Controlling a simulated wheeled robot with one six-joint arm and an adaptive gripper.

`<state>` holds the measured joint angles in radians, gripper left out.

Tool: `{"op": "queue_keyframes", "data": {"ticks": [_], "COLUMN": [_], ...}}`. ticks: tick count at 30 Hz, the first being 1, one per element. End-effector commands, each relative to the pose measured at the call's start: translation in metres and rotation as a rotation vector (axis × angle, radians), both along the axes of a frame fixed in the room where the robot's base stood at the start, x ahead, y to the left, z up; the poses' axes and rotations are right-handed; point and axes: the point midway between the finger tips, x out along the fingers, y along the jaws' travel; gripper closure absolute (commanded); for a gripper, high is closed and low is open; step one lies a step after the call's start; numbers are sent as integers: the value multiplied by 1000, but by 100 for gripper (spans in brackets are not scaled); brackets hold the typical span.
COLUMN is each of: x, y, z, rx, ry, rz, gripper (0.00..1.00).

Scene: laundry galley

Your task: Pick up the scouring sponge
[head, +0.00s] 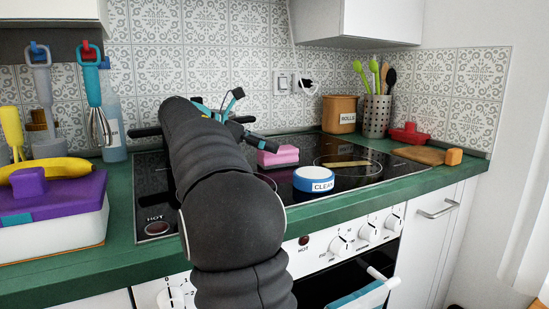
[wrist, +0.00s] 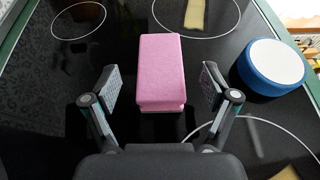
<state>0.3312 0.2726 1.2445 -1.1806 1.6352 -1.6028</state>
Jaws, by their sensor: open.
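The scouring sponge is a pink block (wrist: 159,72) with a paler underside, lying on the black glass hob. In the head view the sponge (head: 278,156) sits just right of my arm, near the hob's middle. My gripper (wrist: 160,84) is open in the wrist view, with one finger on each side of the sponge's near half and a gap on both sides. In the head view my gripper (head: 250,118) is partly hidden behind my own dark arm.
A blue-and-white round tub (head: 314,180) labelled CLEAN stands right of the sponge; it also shows in the wrist view (wrist: 271,67). Yellowish flat pieces lie on the hob (head: 347,163). A purple-lidded box (head: 52,220) stands at left. A utensil holder (head: 376,115) stands at back right.

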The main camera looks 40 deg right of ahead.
Motion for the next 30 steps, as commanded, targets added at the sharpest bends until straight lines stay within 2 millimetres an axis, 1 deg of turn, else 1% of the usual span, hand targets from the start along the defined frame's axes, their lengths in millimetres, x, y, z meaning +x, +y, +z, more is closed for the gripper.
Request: {"op": "queue_keyframes", "data": {"ticks": [5,12,15,20,23,24,27,30], "x": [-5,-15,-16,-15,-15,-15,-15,-15], "y": [-13,-39,-42,-42,-42,-42,-42,-42], "z": [-8,-21,-22,-22,-22,-22,-22,-22], "rx": [0,0,0,0,0,0,1,0], "ry": [0,0,-1,-1,-1,-1,-1,-1], "rz": [-2,1,4,5,5,5,4,4], "gripper": [15,15,15,15,37,47,68,68]}}
